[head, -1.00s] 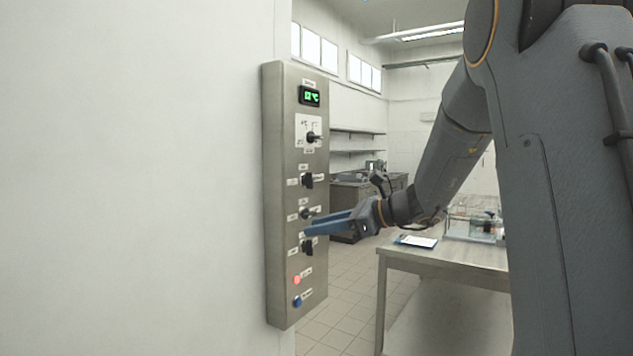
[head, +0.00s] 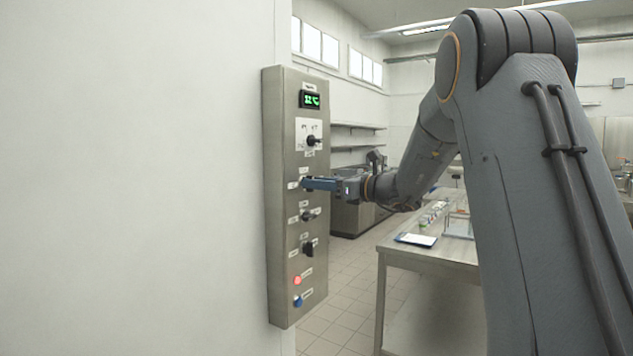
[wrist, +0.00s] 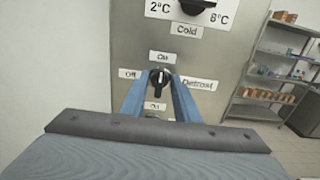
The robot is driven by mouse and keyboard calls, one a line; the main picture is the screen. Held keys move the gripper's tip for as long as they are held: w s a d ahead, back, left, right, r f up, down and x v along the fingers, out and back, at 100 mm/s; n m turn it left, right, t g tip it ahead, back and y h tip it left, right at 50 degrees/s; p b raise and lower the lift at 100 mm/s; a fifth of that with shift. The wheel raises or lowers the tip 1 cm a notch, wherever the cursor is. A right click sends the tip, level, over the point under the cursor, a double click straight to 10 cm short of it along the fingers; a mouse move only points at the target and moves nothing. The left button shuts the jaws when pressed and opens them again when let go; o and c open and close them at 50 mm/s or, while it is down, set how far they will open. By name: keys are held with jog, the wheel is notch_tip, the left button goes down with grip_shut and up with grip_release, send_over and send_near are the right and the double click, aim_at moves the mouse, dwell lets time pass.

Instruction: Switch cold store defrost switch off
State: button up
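The defrost switch is a black rotary knob (wrist: 159,82) on a steel panel (head: 283,130). In the wrist view it has labels "Off" on its left, "On" above and "Defrost" on its right. Its white mark looks upright, toward "On". My gripper (wrist: 158,90) has its two blue fingers on either side of the knob, open, with a small gap visible at least on the left. Whether the right finger touches is unclear. In the head view my gripper (head: 308,184) reaches the panel at this knob's height and mostly hides it.
Above is the "Cold" dial (head: 312,141) under a green display (head: 310,99). Below are more black knobs (head: 307,216) (head: 308,249), a red light (head: 297,280) and a blue button (head: 298,300). A steel table (head: 425,255) stands to the right.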

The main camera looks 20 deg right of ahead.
grip_shut()
jog(key=shift+f+n+b, duration=0.1)
jog(key=shift+n+b, duration=0.2)
jog(key=shift+b, duration=0.25)
jog(key=n+b, duration=0.5)
jog(key=b, duration=0.4)
jog(key=n+b, duration=0.6)
jog(key=b, duration=0.4)
jog(key=n+b, duration=0.6)
jog(key=b, duration=0.4)
jog(key=shift+s+a+f, duration=0.1)
jog(key=shift+a+f, duration=0.15)
jog(key=shift+n, duration=0.3)
grip_release()
